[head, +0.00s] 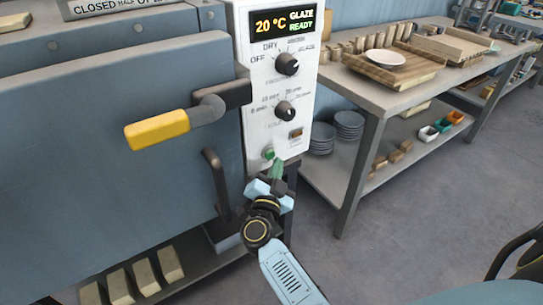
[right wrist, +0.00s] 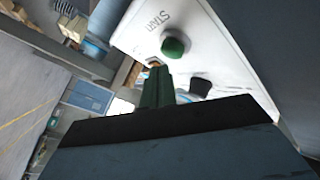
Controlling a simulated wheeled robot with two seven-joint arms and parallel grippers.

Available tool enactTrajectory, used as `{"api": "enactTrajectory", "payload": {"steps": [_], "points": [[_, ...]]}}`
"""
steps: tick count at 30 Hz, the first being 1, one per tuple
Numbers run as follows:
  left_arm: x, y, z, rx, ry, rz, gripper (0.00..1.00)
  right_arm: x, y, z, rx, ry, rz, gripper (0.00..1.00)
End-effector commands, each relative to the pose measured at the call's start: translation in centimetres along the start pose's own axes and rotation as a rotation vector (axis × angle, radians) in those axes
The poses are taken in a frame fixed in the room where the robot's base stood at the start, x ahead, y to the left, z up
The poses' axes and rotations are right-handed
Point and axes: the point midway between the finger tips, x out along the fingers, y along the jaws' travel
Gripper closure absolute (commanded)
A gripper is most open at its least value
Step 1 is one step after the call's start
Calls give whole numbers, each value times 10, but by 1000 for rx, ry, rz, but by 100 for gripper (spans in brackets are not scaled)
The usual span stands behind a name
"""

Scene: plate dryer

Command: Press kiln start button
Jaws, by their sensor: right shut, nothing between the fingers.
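The kiln's white control panel (head: 277,80) has a display reading 20 °C GLAZE READY and two black knobs. The green start button (head: 268,153) sits low on the panel; in the right wrist view the green button (right wrist: 173,46) shows beside the word START. My right gripper (head: 277,165) is shut and empty, its green fingertips just below and right of the button in the head view. In the right wrist view the fingers (right wrist: 157,82) point at the panel just below the button, with a small gap in the picture. My left gripper is not in view.
The kiln door (head: 100,130) is closed, with a yellow-gripped handle (head: 157,131) and a dark pull bar (head: 216,182) left of my gripper. A lit switch (head: 295,133) sits above right of the button. A workbench (head: 385,95) with plates stands at right; open floor lies before it.

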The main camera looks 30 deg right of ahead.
Motion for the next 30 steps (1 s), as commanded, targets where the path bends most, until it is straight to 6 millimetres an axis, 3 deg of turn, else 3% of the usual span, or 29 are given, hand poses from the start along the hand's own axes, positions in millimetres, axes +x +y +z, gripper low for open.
{"api": "enactTrajectory", "payload": {"steps": [30], "points": [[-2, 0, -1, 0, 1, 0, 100, 8, -13, 8, 4, -5, -11, 100]]}}
